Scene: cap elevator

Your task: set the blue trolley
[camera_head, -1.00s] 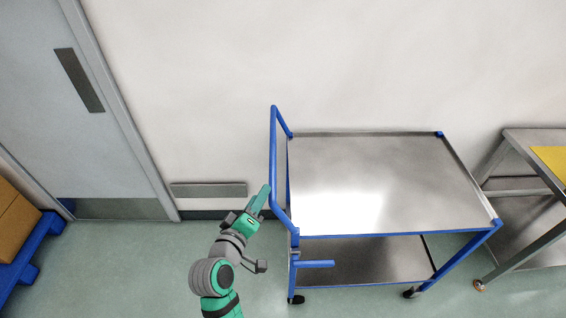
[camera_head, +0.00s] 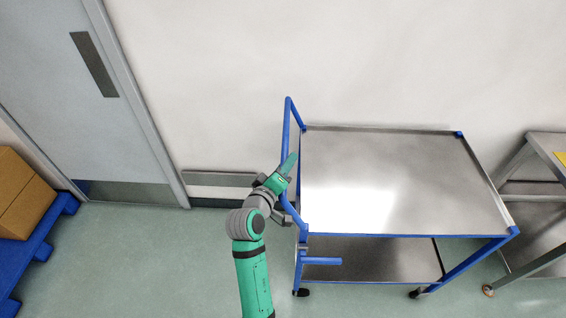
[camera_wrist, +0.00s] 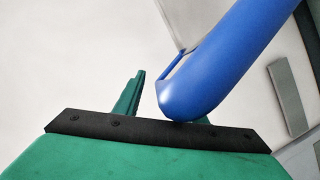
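The blue trolley (camera_head: 400,235) has a blue frame and steel shelves, and stands by the wall. Its upright blue push handle (camera_head: 287,130) is at its left end. My gripper (camera_head: 289,163) is at the handle's lower half in the head view. In the wrist view the handle (camera_wrist: 215,65) passes close in front of my gripper (camera_wrist: 165,108). One green finger stands left of the handle with a gap between them. The other finger is mostly hidden behind the handle. The fingers look apart, and I cannot tell whether either touches the handle.
A steel table (camera_head: 545,185) stands right of the trolley. A grey door (camera_head: 75,85) is in the wall at left. Cardboard boxes (camera_head: 22,200) sit on a blue pallet (camera_head: 45,240) at the left edge. The floor (camera_head: 150,265) between pallet and trolley is clear.

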